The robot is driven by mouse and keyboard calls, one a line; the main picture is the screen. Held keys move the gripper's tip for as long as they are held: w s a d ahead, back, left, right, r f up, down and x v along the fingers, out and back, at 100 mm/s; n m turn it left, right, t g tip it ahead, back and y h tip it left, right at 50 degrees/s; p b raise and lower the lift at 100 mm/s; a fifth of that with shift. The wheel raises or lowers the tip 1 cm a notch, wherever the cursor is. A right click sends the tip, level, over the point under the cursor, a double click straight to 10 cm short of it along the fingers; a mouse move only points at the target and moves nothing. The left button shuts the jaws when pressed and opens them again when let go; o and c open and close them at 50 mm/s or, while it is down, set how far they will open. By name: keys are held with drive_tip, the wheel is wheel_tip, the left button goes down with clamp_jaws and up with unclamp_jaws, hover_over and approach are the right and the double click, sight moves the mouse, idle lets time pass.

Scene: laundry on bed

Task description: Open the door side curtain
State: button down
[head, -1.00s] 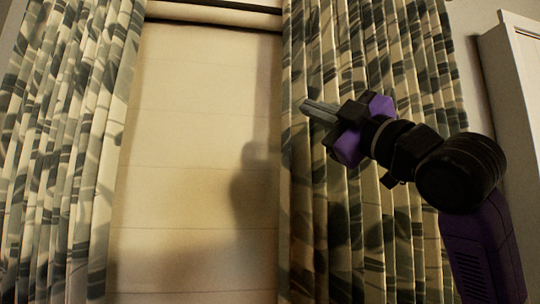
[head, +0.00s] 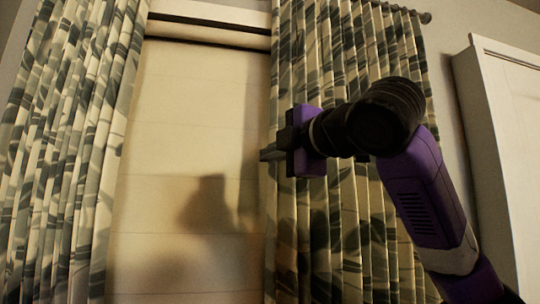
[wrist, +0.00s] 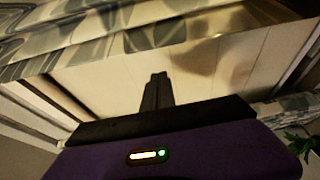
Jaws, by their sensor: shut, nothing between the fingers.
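The right curtain (head: 350,215), with grey-green leaves on cream, hangs in folds beside a white door or cabinet edge (head: 510,150). The matching left curtain (head: 65,150) hangs on the other side of a pale window shade (head: 190,120). My gripper (head: 264,154) is shut and empty, pointing left at the inner edge of the right curtain in the head view. I cannot tell whether it touches the cloth. In the wrist view, the shut fingers (wrist: 157,88) point toward the pale shade, and patterned curtain cloth (wrist: 90,35) runs across the top.
A curtain rod ends in a dark knob (head: 426,18) at the upper right. Bare wall lies between the right curtain and the white edge. A green plant (wrist: 300,143) shows at the right of the wrist view. My arm covers part of the right curtain.

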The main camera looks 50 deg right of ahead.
drive_tip(key=w+d+p, duration=0.1)
drive_tip(key=w+d, duration=0.3)
drive_tip(key=d, duration=0.1)
drive_tip(key=shift+w+p, duration=0.3)
drive_tip(key=shift+d, duration=0.15)
drive_tip(key=s+d+p, duration=0.2)
drive_tip(key=s+d, duration=0.6)
drive_tip(key=d, duration=0.3)
drive_tip(key=s+d+p, duration=0.3)
drive_tip(key=s+d, duration=0.4)
drive_tip(key=d, duration=0.5)
drive_tip(key=shift+s, duration=0.35)
